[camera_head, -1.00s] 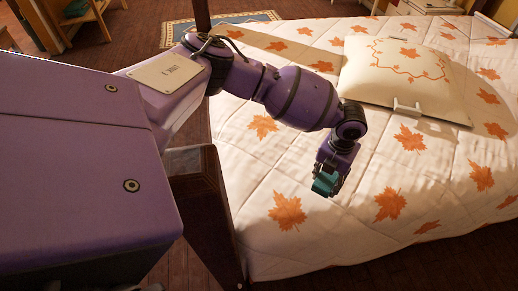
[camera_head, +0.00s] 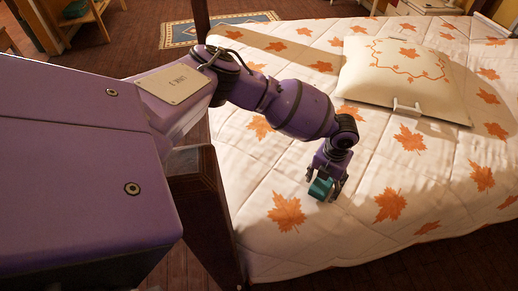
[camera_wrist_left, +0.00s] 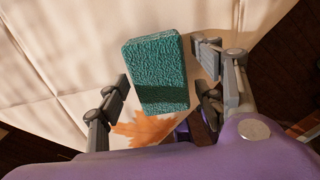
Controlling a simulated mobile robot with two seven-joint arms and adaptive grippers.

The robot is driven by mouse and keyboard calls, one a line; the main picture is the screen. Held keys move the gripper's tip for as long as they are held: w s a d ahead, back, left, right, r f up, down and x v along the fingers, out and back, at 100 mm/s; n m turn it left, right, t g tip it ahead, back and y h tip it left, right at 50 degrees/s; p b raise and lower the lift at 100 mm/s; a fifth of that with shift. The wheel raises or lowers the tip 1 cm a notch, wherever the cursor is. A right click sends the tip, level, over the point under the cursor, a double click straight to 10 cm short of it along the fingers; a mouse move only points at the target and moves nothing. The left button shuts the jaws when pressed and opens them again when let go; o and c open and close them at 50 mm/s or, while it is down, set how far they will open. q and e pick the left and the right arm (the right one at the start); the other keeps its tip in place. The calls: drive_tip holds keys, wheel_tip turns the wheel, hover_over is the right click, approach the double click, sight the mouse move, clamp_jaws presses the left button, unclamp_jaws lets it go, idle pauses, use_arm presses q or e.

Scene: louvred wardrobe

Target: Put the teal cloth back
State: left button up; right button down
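The teal cloth (camera_head: 320,188), a folded block shape, is at the near part of the bed with the leaf-patterned quilt (camera_head: 350,235). My left gripper (camera_head: 326,184) is over it, pointing down. In the left wrist view, the cloth (camera_wrist_left: 157,75) sits between the spread fingers of my left gripper (camera_wrist_left: 160,88), with a gap on each side. The gripper is open around it and does not appear to touch it. Whether the cloth rests fully on the quilt is hard to tell. My right gripper is out of view.
A cream pillow (camera_head: 400,75) lies on the far right of the bed, with a small white object (camera_head: 407,107) at its near edge. A dark bedpost (camera_head: 201,18) stands behind my arm. A blue rug (camera_head: 180,33) and a wooden shelf (camera_head: 85,22) are further back.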

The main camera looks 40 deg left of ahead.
sight(324, 184)
use_arm(q)
drive_tip(key=shift+r, duration=0.25)
wheel_tip(324, 184, up, 12)
drive_tip(key=shift+p, duration=0.35)
drive_tip(key=shift+d+f, duration=0.1)
drive_tip(key=shift+d, duration=0.05)
idle(0.5)
